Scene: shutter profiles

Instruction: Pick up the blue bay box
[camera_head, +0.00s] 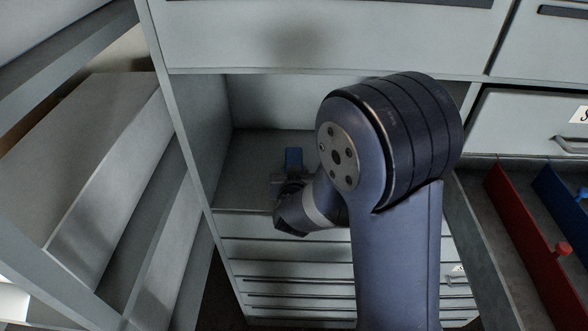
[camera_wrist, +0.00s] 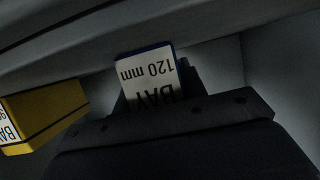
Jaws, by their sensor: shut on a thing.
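The blue bay box (camera_head: 293,157) stands in the open grey compartment at the middle of the head view, and only a small blue part shows. In the wrist view the blue bay box (camera_wrist: 150,78) shows a white label reading "BAY 120 mm", upside down, with a blue edge. My gripper (camera_head: 290,182) is in the compartment and is shut on the box. The dark jaws show beside the label in the wrist view. My wrist and arm hide the right part of the compartment in the head view. I cannot tell whether the box touches the compartment floor.
A yellow box (camera_wrist: 42,113) with a white label is at the left of the wrist view. The compartment's left wall (camera_head: 200,125) is close to my gripper. An open drawer with a red divider (camera_head: 530,235) and a blue divider (camera_head: 560,195) is at the right.

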